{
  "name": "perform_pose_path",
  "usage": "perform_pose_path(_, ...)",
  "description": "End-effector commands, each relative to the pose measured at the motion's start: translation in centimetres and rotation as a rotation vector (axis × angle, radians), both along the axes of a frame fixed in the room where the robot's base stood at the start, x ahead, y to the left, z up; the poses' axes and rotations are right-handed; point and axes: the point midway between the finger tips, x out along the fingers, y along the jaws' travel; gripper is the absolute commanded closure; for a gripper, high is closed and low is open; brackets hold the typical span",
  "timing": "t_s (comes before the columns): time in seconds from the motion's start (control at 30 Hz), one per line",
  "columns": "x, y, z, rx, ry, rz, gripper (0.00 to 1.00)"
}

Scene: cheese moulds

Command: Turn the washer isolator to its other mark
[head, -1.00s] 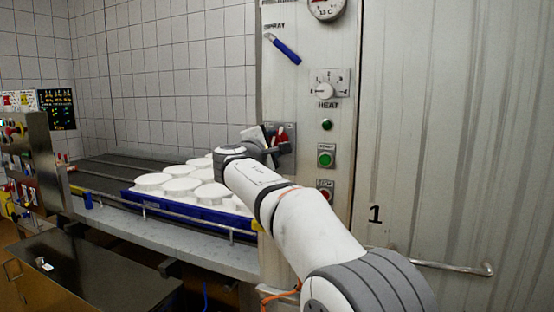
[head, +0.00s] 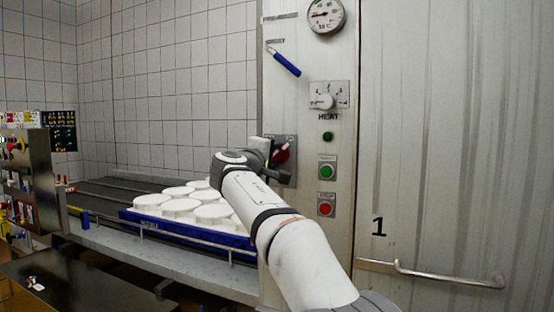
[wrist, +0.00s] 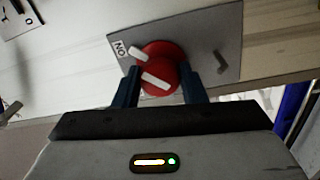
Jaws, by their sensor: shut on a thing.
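The washer isolator is a round red knob (wrist: 163,55) with white bars on it, set on a grey plate (wrist: 228,40). An ON label (wrist: 119,48) is at the plate's left edge in the wrist view. The upper white bar lies slanted near that label. My gripper (wrist: 158,74) has one dark finger on each side of the red knob and is shut on it. In the head view the knob (head: 282,151) shows partly above my gripper (head: 280,177), on the panel's left side. The other mark cannot be read.
Green and red buttons (head: 327,171), a HEAT dial (head: 324,101) and a blue SPRAY lever (head: 284,62) are on the same panel. White moulds (head: 181,207) in a blue tray (head: 190,231) stand on the conveyor at left. A door handle (head: 450,276) is at right.

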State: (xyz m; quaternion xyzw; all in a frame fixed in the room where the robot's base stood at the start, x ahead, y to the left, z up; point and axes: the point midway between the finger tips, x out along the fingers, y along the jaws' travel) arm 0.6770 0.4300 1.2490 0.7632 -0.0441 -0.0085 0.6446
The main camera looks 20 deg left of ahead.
Motion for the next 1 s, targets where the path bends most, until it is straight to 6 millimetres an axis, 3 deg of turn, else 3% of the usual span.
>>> perform_pose_path(0.33, 0.1, -0.1, -0.1, 0.002, 0.001, -0.002, 0.85)
perform_pose_path(0.37, 0.1, -0.1, -0.1, 0.002, 0.001, -0.002, 0.6)
perform_pose_path(0.6, 0.1, -0.1, 0.0, 0.001, 0.0, -0.002, 0.41)
perform_pose_path(0.87, -0.1, -0.1, 0.0, 0.001, 0.0, -0.001, 0.41)
perform_pose_path(1.0, -1.6, 0.1, -0.2, 0.0, 0.0, 0.0, 0.41)
